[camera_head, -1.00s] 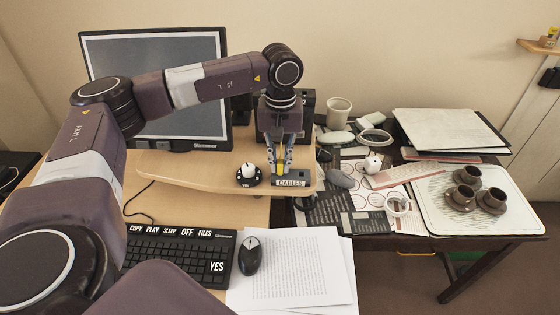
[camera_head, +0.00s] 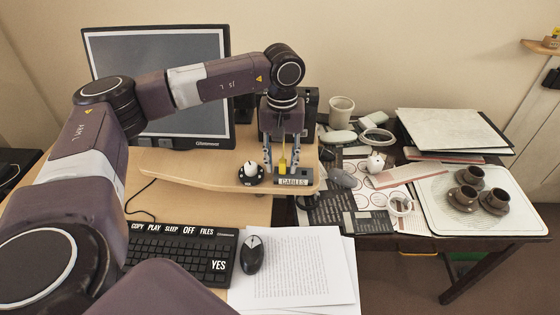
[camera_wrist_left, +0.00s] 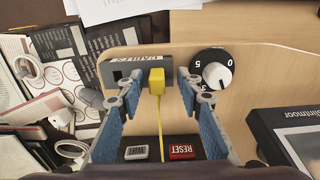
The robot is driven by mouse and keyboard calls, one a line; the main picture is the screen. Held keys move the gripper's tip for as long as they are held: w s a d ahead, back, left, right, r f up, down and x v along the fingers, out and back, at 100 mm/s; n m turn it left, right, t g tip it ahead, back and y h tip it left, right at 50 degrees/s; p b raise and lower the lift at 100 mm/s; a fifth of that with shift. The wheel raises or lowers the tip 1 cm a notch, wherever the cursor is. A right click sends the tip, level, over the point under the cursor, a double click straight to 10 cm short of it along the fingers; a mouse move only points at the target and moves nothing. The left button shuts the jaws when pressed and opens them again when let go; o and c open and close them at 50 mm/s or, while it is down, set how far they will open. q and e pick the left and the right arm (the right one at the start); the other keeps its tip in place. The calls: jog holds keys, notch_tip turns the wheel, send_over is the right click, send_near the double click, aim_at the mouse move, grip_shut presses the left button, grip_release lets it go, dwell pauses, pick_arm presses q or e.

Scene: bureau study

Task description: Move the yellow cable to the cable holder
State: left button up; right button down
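The yellow cable (camera_head: 282,164) has its yellow plug end at the cable holder (camera_head: 292,181), a dark block labelled CABLES. In the left wrist view the plug (camera_wrist_left: 156,82) sits at the holder (camera_wrist_left: 126,69), beside an empty square slot, and its thin cord runs down between my fingers. How deep the plug sits in the holder is hidden. My left gripper (camera_head: 282,168) points down at the holder, its blue fingers spread on both sides of the plug with gaps. It also shows open in the left wrist view (camera_wrist_left: 159,92). My right gripper is not in view.
A black dial with a white knob (camera_head: 250,173) stands just left of the holder on the raised wooden shelf (camera_head: 190,168). A red RESET button (camera_wrist_left: 182,151) lies behind the holder. The monitor (camera_head: 190,110) stands at the left. Keyboard, mouse and papers lie in front.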

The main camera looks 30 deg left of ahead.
pick_arm(q)
jog(key=shift+f, duration=0.15)
jog(key=shift+a, duration=0.15)
notch_tip(320, 180, up, 8)
jog(key=shift+s+a+f, duration=0.15)
jog(key=shift+a+f, duration=0.05)
jog(key=shift+a, duration=0.1)
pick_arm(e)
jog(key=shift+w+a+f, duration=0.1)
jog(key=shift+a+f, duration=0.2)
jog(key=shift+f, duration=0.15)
pick_arm(q)
jog(key=shift+r, duration=0.1)
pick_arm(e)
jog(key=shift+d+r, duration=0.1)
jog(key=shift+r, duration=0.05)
